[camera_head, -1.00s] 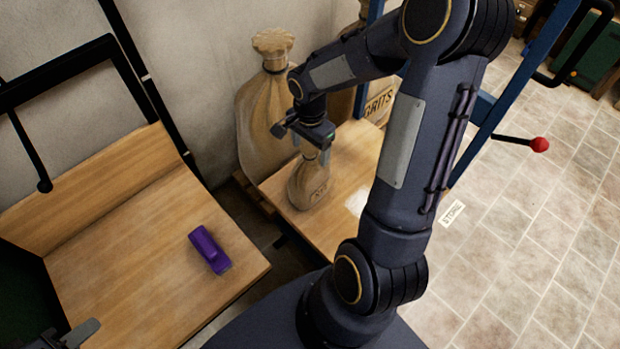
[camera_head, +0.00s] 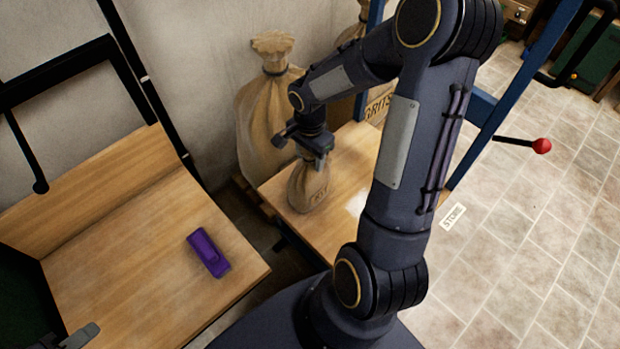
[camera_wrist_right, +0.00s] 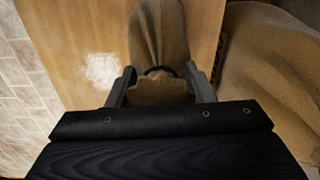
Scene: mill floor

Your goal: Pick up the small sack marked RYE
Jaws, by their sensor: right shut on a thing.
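The small brown sack (camera_head: 308,186) stands upright on a wooden platform (camera_head: 345,175) in the head view. Dark lettering on its front is small and only partly legible. My right gripper (camera_head: 310,155) comes down from above and is shut on the sack's tied neck. In the right wrist view the sack (camera_wrist_right: 158,35) sits between the two fingers (camera_wrist_right: 160,88), one on each side of its gathered top. My left gripper (camera_head: 80,336) shows only in part at the lower left edge; its jaw state is unclear.
A large sack (camera_head: 268,110) stands close behind the small one, against the wall. A sack marked GRITS (camera_head: 378,105) is partly hidden by my arm. A purple object (camera_head: 208,252) lies on the wooden surface (camera_head: 120,270) at left. A red-knobbed lever (camera_head: 541,146) sticks out at right.

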